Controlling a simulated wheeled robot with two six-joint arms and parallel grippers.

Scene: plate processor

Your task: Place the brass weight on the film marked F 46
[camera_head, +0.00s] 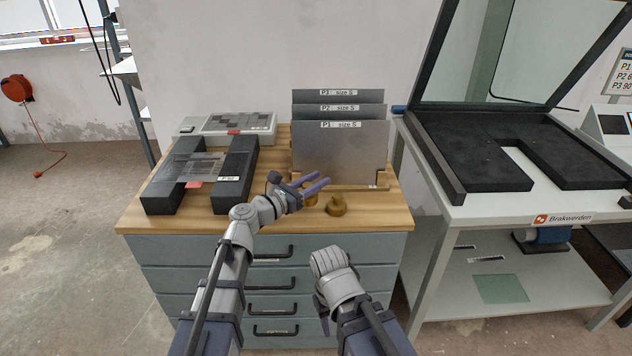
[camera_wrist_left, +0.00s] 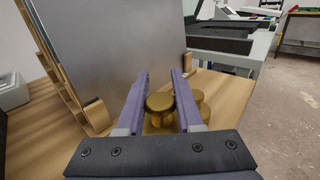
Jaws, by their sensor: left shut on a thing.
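My left gripper (camera_head: 312,186) is over the front of the wooden bench top. In the left wrist view its purple fingers (camera_wrist_left: 159,92) are shut on a brass weight (camera_wrist_left: 160,104), one finger on each side of its knob. Another brass weight (camera_head: 337,206) stands just right of the gripper; brass also shows behind the held one in the wrist view. A dark, see-through film (camera_head: 195,165) lies across two black blocks at the bench's left; a small white label (camera_head: 228,178) there is too small to read. My right gripper (camera_head: 322,308) hangs low before the drawers, its fingers mostly hidden.
Upright metal plates (camera_head: 340,150) marked P1, P2 and P3 stand in a wooden rack right behind the left gripper. A grey device (camera_head: 235,123) sits behind the black blocks (camera_head: 235,180). A machine with an open glass lid (camera_head: 525,50) stands right. Bare bench lies in front of the blocks.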

